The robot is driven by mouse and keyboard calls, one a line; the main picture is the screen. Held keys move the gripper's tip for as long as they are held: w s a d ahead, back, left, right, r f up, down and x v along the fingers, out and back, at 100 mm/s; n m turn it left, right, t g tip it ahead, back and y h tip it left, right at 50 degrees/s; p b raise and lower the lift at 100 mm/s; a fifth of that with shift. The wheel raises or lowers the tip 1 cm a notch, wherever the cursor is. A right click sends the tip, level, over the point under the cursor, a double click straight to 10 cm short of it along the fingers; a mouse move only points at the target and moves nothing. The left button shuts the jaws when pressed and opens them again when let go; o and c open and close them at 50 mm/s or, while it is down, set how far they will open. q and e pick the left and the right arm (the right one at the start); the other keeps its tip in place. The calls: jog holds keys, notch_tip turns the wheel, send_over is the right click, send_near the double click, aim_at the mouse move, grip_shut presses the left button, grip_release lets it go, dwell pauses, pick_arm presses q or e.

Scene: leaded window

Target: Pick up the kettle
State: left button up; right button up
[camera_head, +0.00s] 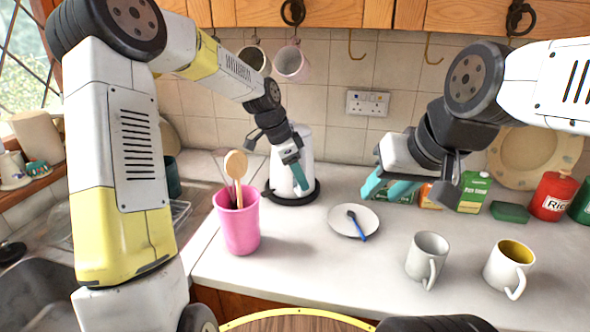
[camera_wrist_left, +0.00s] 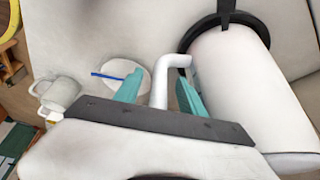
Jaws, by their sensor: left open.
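The white kettle (camera_head: 304,143) stands upright on its dark round base at the back of the counter, partly hidden behind my left gripper (camera_head: 294,172). In the left wrist view the kettle (camera_wrist_left: 235,85) lies on the right, with its white bent handle (camera_wrist_left: 160,85) reaching between the teal fingers. My left gripper (camera_wrist_left: 158,92) is open, one finger on each side of the handle, with gaps showing. The finger nearer the body sits between handle and body. My right gripper (camera_head: 386,188) hangs empty above the counter to the right, its teal fingers apart.
A pink utensil cup (camera_head: 238,222) stands in front and left of the kettle. A plate (camera_head: 342,221) with a blue spoon (camera_head: 357,225), a grey mug (camera_head: 427,256) and a white mug (camera_head: 509,266) are to the right. A sink (camera_head: 40,280) is at left.

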pick_arm(q)
grip_shut()
jog(key=shift+w+r, duration=0.1)
jog(key=shift+r, duration=0.05)
dwell(1.2)
